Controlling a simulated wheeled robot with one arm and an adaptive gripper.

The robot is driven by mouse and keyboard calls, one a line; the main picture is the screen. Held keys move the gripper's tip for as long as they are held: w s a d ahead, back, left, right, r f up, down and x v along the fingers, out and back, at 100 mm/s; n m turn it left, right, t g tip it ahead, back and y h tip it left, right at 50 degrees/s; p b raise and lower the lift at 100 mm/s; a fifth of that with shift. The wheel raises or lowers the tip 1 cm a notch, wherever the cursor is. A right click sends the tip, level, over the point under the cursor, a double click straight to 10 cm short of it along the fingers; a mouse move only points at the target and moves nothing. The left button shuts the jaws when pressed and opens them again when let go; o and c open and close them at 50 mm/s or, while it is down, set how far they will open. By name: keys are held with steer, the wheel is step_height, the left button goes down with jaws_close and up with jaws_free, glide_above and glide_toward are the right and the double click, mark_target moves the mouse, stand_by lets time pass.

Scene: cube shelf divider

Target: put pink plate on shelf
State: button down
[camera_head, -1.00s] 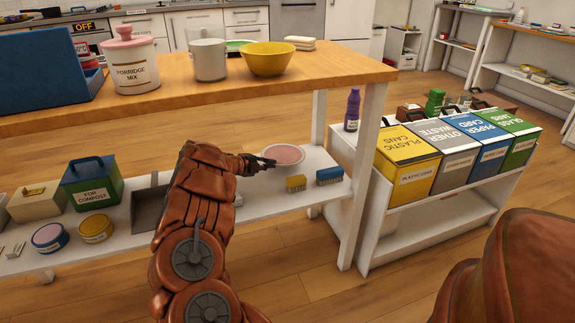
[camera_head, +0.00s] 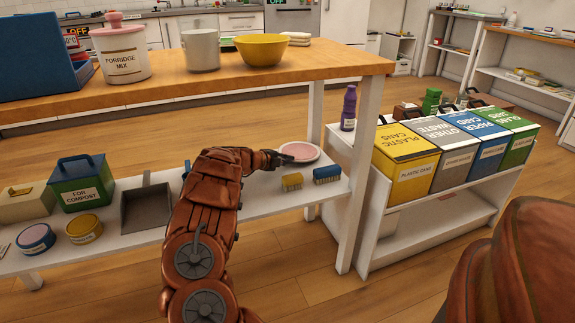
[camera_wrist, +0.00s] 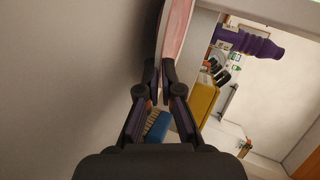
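The pink plate (camera_head: 300,151) with a pale rim is over the right end of the white lower shelf (camera_head: 262,203), under the wooden counter. My gripper (camera_head: 280,158) reaches in from the left and is at the plate's near-left edge. In the wrist view my gripper (camera_wrist: 159,72) has its dark fingers closed together on the rim of the pink plate (camera_wrist: 177,30), which looks edge-on and turned sideways there. I cannot tell whether the plate touches the shelf or is held just above it.
A white table leg (camera_head: 359,190) stands to the right, with a purple bottle (camera_head: 349,108) and waste bins beyond. A grey dustpan (camera_head: 147,207) lies left of my arm.

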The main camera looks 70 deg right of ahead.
steer(key=shift+f, duration=0.15)
steer(key=c, duration=1.6)
jaws_free()
steer(key=shift+w+a+r+p, duration=0.2)
steer(key=shift+a+r+p, duration=0.1)
steer(key=shift+a, duration=0.05)
steer(key=p+v, duration=0.3)
steer(key=v, duration=0.8)
steer(key=shift+a+p, duration=0.1)
steer(key=shift+p, duration=0.2)
steer(key=shift+w, duration=0.1)
